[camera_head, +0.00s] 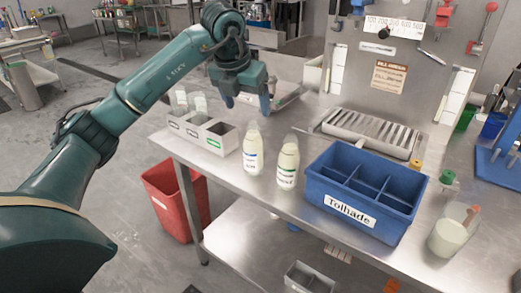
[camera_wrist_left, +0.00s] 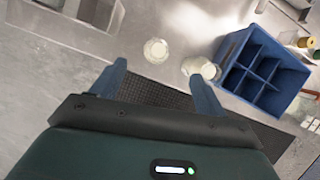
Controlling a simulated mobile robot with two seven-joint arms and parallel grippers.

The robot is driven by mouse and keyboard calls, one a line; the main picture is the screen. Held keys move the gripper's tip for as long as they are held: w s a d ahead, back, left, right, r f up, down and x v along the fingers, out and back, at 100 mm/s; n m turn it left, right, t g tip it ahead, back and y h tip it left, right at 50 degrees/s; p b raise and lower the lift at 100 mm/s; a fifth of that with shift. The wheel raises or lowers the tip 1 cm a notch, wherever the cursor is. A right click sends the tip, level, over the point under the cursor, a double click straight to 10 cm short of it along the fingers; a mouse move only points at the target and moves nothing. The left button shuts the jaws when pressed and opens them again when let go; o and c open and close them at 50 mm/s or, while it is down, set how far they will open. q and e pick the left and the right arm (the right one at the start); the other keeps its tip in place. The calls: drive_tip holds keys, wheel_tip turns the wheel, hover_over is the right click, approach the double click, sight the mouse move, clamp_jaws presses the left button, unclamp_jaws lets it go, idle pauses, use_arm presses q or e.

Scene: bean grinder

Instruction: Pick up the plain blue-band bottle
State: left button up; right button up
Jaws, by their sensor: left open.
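Two white milk-filled bottles stand upright on the steel table. The left bottle (camera_head: 252,152) seems to have a blue band on its label; the right bottle (camera_head: 288,165) seems to have a green one, though the print is too small to be sure. In the left wrist view the two bottles appear from above, one (camera_wrist_left: 155,50) ahead of the gap between the fingers, the other (camera_wrist_left: 201,68) nearer the crate, by the right fingertip. My left gripper (camera_head: 247,103) is open and empty, fingers down, above and behind the left bottle. My right gripper is out of view.
A blue divided crate labelled Tolhade (camera_head: 392,216) stands right of the bottles. A grey divided box (camera_head: 208,137) with clear bottles is at the left. A metal drip tray (camera_head: 370,132) lies behind; a jug (camera_head: 450,235) stands at the right. A red bin (camera_head: 172,205) is on the floor.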

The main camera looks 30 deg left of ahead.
sight(254, 134)
use_arm(q)
drive_tip(key=x, duration=0.6)
drive_tip(key=shift+f, duration=0.4)
drive_tip(key=shift+a+x, duration=0.15)
drive_tip(key=shift+x, duration=1.2)
drive_tip(key=shift+a+x, duration=0.1)
drive_tip(key=shift+x, duration=1.25)
drive_tip(key=shift+c, duration=0.2)
drive_tip(key=shift+r, duration=0.1)
drive_tip(key=c, duration=1.2)
